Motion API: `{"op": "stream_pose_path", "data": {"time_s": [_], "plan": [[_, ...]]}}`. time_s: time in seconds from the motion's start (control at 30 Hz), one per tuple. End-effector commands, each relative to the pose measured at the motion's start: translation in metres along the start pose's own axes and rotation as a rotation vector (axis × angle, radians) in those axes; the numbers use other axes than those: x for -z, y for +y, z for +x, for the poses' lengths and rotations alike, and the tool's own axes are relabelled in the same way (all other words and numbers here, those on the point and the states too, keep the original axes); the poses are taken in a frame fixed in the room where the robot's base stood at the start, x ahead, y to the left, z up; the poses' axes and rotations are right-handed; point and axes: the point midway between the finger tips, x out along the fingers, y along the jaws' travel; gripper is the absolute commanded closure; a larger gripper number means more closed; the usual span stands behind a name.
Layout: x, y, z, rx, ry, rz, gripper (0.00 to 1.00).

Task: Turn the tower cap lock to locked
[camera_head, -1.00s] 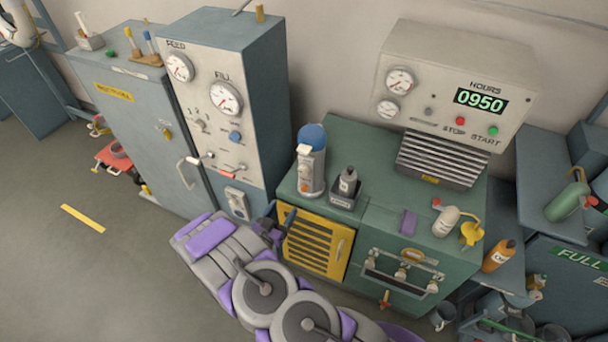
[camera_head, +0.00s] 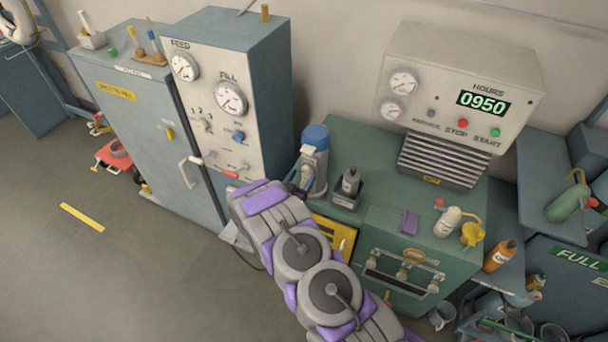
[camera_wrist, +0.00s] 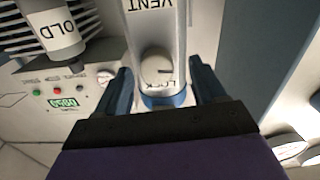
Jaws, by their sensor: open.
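The tower (camera_head: 318,172) is a pale cylinder with a blue cap (camera_head: 314,136), standing at the left end of the green bench. In the wrist view the tower (camera_wrist: 133,35) appears upside down, with the words VENT and LOCK on it. A round pale knob (camera_wrist: 155,65) with a small dark mark sits near LOCK, beside the blue cap (camera_wrist: 165,100). My gripper (camera_wrist: 160,72) is open, with its dark fingers on either side of the tower's cap end. Whether they touch it I cannot tell. In the head view my gripper (camera_head: 300,176) is at the tower's left side, partly hidden.
A small bottle (camera_head: 350,181) on a dark stand is close to the right of the tower. A tall panel cabinet (camera_head: 214,130) stands close on the left. A control box (camera_head: 460,80) with an hours display rises behind the bench (camera_head: 385,222).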

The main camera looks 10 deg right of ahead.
Motion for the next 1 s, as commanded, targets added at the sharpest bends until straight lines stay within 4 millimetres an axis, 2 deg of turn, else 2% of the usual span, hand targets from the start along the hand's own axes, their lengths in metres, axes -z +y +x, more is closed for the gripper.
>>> {"op": "stream_pose_path", "data": {"time_s": [0.2,0.53,1.0], "plan": [[0.0,0.004,0.021,-0.002,-0.001,0.004,0.31],[0.0,0.003,0.022,-0.001,-0.002,0.003,0.3],[0.0,0.001,0.021,0.003,-0.001,0.002,0.75]]}}
